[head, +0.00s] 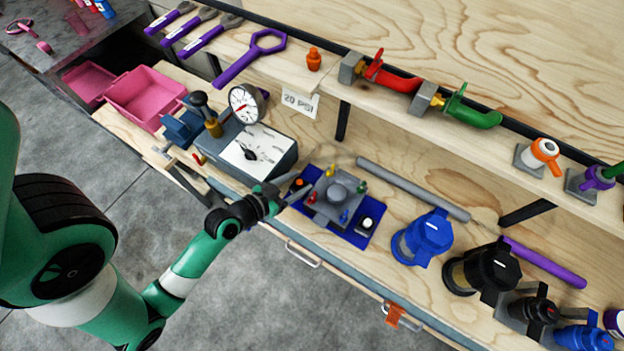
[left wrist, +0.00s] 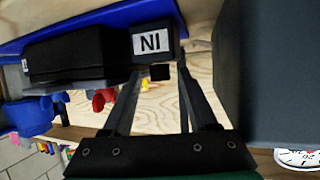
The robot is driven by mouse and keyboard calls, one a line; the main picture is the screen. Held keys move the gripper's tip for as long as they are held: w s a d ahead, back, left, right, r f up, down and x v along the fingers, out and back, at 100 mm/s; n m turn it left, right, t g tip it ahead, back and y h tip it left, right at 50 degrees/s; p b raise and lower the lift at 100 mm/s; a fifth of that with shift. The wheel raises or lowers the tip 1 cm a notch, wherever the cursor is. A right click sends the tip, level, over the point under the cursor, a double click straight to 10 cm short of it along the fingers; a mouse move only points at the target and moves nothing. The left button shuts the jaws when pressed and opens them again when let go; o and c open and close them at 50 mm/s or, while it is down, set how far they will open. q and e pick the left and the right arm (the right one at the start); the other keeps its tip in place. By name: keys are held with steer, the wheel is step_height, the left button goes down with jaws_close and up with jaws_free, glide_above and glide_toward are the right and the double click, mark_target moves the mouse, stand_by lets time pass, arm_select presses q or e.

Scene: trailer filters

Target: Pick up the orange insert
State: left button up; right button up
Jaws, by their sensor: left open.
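A small orange piece (head: 299,183) shows at the left end of the blue mat (head: 355,237) in the head view, close to my left gripper's fingertips. Another small orange fitting (head: 314,60) stands upright on the raised wooden shelf. I cannot tell from looks alone which is the insert. My left gripper (head: 291,188) is at the mat's left edge, beside the gauge box. No orange piece is clear there. My right gripper is out of view.
A grey block with coloured knobs (head: 336,200) stands on the mat, right of my left gripper. The gauge box (head: 255,148) is close on the left. A grey rod (head: 413,188) and blue fitting (head: 428,238) lie rightward. The labelled black block (left wrist: 90,55) is near one finger.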

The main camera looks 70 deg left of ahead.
arm_select(q)
steer(key=shift+s, duration=0.35)
steer(key=shift+c, duration=0.2)
jaws_close()
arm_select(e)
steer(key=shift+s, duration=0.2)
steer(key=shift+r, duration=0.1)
